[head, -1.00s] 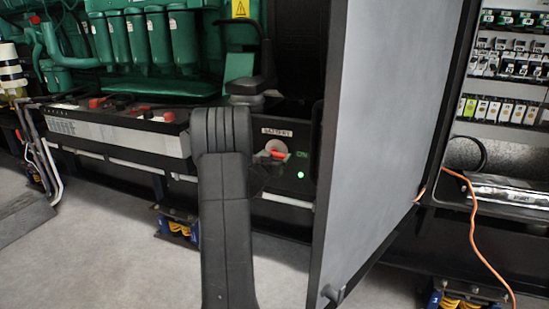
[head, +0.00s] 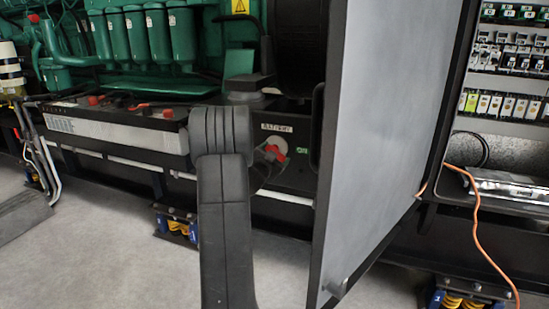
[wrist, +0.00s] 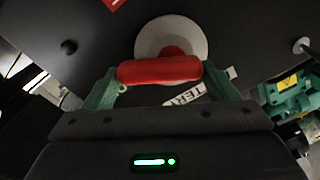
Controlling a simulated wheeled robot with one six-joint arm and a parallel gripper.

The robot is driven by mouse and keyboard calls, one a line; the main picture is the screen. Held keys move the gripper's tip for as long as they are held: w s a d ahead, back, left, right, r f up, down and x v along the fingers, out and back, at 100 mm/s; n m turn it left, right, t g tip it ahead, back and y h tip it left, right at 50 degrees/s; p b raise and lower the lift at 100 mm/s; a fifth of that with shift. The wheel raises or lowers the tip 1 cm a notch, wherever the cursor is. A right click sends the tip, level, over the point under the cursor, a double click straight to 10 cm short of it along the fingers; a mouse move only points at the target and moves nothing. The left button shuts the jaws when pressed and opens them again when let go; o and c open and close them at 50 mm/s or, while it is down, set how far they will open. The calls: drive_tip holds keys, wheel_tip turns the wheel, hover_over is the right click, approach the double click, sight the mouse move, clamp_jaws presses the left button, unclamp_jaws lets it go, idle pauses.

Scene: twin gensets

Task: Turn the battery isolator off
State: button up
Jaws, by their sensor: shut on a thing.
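The battery isolator has a red handle (head: 272,152) on a pale round disc (head: 277,143), under a BATTERY label (head: 277,128). In the wrist view the red handle (wrist: 160,70) lies level across the picture in front of the disc (wrist: 190,37). My gripper (wrist: 161,76) is shut on the handle, with a green finger at each end of it. In the head view the handle looks tilted, and my arm hides part of the isolator. A dark green lamp dome (wrist: 68,47) shows unlit in the wrist view.
A grey cabinet door (head: 385,130) stands open just right of the isolator. An orange cable (head: 477,220) hangs from the cabinet behind it. A battery box (head: 115,130) with red terminal caps is on the left. Clear floor lies in front.

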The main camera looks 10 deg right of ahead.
drive_tip(key=m, duration=0.7)
drive_tip(key=f+m, duration=0.1)
drive_tip(key=m, duration=0.3)
drive_tip(key=shift+w+a+f+m+b, duration=0.1)
drive_tip(key=shift+w+a+m+b, duration=0.15)
drive_tip(key=shift+a+m+b, duration=0.1)
idle(0.4)
drive_tip(key=o, duration=0.9)
drive_tip(key=shift+o, duration=0.2)
drive_tip(key=shift+a, duration=0.1)
drive_tip(key=p+v, duration=0.2)
drive_tip(key=v, duration=1.1)
drive_tip(key=shift+s+a+p, duration=0.2)
drive_tip(key=shift+s+p, duration=0.15)
